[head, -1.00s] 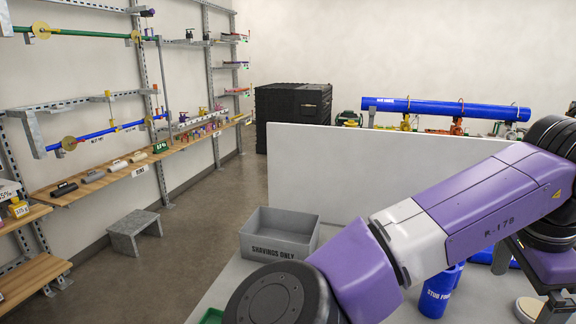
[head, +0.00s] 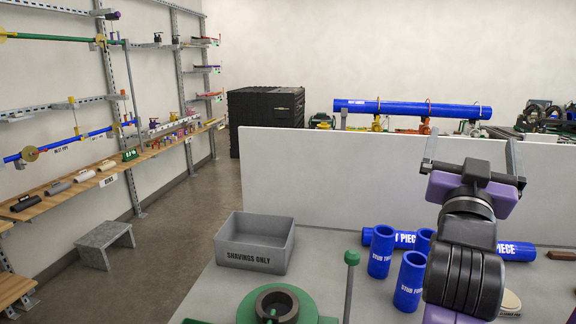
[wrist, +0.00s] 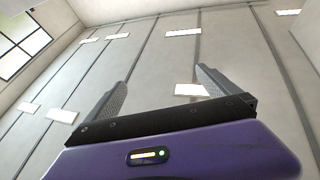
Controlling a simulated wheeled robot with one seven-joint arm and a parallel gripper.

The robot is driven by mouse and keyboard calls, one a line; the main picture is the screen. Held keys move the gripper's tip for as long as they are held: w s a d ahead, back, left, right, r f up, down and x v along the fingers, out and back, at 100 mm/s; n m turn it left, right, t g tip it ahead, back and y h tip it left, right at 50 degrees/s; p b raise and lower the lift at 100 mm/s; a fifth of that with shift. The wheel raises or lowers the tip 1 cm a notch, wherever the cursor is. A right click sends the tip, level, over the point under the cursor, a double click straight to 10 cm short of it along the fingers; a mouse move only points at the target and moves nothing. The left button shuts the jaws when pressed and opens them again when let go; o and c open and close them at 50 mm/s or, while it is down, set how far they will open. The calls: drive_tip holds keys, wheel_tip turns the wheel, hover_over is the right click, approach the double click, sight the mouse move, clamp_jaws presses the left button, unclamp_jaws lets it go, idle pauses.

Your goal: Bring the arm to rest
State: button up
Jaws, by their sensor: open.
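My gripper (head: 471,150) is raised at the right of the head view, with its two fingers pointing up and spread apart. Nothing is between them. In the wrist view my gripper (wrist: 160,88) is also open and empty, and faces the ceiling (wrist: 150,60) with its light panels. My purple and black arm stands folded below it, in front of the white panel and part of the cart top.
A grey shavings bin (head: 255,243), a green fixture (head: 276,303) and blue stubs (head: 381,251) stand on the cart top (head: 335,262). A white panel (head: 330,180) rises behind them. Wall shelves (head: 75,185) and a grey step stool (head: 105,245) are at left, with open floor between.

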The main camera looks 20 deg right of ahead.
drive_tip(key=s+a+f+n+t+y, duration=0.3)
drive_tip(key=a+f+n+t+y, duration=0.6)
drive_tip(key=a+f+n+y, duration=0.7)
drive_tip(key=s+a+f+m+g+y, duration=0.1)
drive_tip(key=s+a+f+m+g, duration=0.1)
drive_tip(key=s+a+f, duration=0.4)
drive_tip(key=s+a+f+m+g+y, duration=0.1)
drive_tip(key=s+a+f+g, duration=0.4)
drive_tip(key=s+f, duration=1.1)
drive_tip(key=s+a+m, duration=0.1)
drive_tip(key=s, duration=0.3)
drive_tip(key=shift+s+f+m+g, duration=0.15)
drive_tip(key=shift+s+m+g, duration=0.15)
drive_tip(key=shift+s+m, duration=0.1)
